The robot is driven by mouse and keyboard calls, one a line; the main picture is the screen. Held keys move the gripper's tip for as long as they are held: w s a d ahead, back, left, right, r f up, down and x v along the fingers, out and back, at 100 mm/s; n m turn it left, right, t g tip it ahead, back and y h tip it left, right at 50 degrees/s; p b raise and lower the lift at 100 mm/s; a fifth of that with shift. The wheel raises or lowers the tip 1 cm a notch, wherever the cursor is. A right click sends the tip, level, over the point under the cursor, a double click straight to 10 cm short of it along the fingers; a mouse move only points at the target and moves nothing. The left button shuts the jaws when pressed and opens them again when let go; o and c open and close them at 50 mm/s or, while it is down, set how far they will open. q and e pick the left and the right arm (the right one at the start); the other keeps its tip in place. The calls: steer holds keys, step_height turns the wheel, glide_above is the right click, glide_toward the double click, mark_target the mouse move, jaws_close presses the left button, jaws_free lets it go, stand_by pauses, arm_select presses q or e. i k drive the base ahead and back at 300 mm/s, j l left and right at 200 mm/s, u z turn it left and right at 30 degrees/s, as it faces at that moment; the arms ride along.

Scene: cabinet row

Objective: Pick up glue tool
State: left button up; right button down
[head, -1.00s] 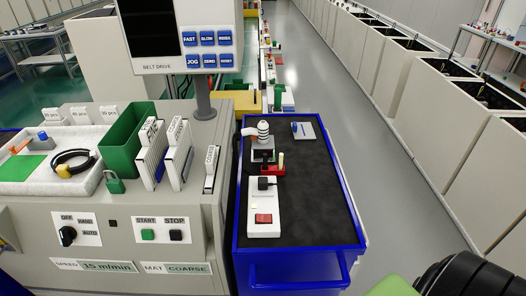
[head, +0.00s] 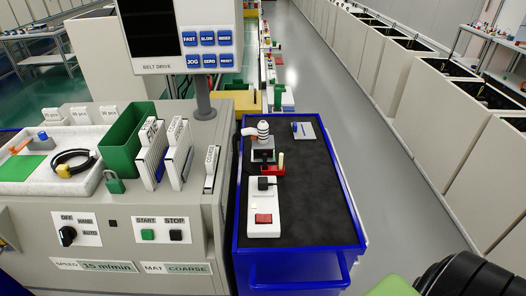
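A white power strip (head: 264,212) with a red switch and a black plug lies nearer on the cart. Neither of my grippers shows; only a black and green part of my own body is at the lower right.
A grey machine with START and STOP buttons (head: 161,232) stands left of the cart, with a green bin (head: 124,142) and a white tray (head: 92,182) on top. A notepad (head: 304,131) lies at the cart's back. The cart's right half and the aisle (head: 370,130) are clear.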

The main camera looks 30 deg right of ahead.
mark_target(261, 139)
steer(key=z, duration=1.35)
